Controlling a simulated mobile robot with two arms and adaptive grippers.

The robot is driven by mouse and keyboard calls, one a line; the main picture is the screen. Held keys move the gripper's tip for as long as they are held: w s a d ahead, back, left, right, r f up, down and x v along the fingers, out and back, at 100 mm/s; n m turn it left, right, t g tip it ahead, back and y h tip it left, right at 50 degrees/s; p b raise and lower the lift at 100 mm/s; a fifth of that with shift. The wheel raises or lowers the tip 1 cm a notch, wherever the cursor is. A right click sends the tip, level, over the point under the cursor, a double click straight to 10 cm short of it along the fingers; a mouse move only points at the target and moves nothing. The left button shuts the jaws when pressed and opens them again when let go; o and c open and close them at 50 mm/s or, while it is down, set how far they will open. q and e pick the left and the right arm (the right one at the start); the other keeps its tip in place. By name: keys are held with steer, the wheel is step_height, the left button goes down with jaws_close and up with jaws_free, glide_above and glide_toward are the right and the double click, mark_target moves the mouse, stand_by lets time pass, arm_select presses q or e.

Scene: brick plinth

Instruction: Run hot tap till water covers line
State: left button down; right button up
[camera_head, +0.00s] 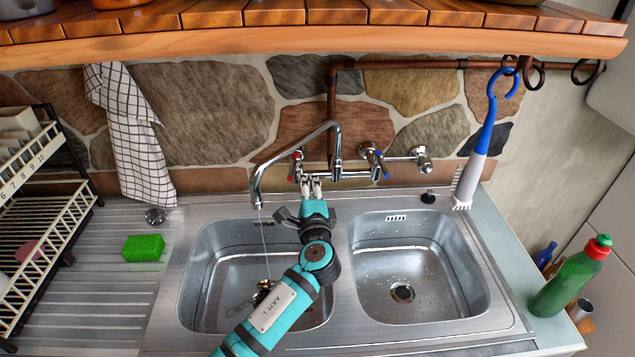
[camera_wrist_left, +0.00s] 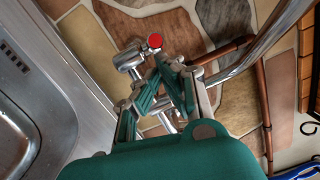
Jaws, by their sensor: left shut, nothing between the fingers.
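The hot tap (camera_head: 295,167) with its red-marked handle is on the wall mixer left of centre; its red cap (camera_wrist_left: 155,41) shows in the wrist view just beyond my fingertips. My left gripper (camera_head: 312,183) is shut and empty, right beside the hot tap; it also shows in the wrist view (camera_wrist_left: 165,66). I cannot tell whether it touches the handle. The curved spout (camera_head: 257,187) points down over the left basin (camera_head: 205,282), and a thin stream of water (camera_head: 264,240) falls from it. My left arm covers part of that basin. I cannot make out a fill line.
The blue-marked tap (camera_head: 373,153) is to the right. The right basin (camera_head: 450,290) looks empty. A green sponge (camera_head: 143,248) lies on the drainboard beside a dish rack (camera_head: 45,230). A wooden shelf (camera_head: 320,45) overhangs.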

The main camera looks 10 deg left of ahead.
arm_select(q)
steer(key=shift+w+f, duration=0.1)
steer(key=a, duration=0.1)
steer(key=s+a, duration=0.1)
steer(key=shift+s+a, duration=0.1)
steer(key=shift+a, duration=0.25)
steer(key=shift+b, duration=0.3)
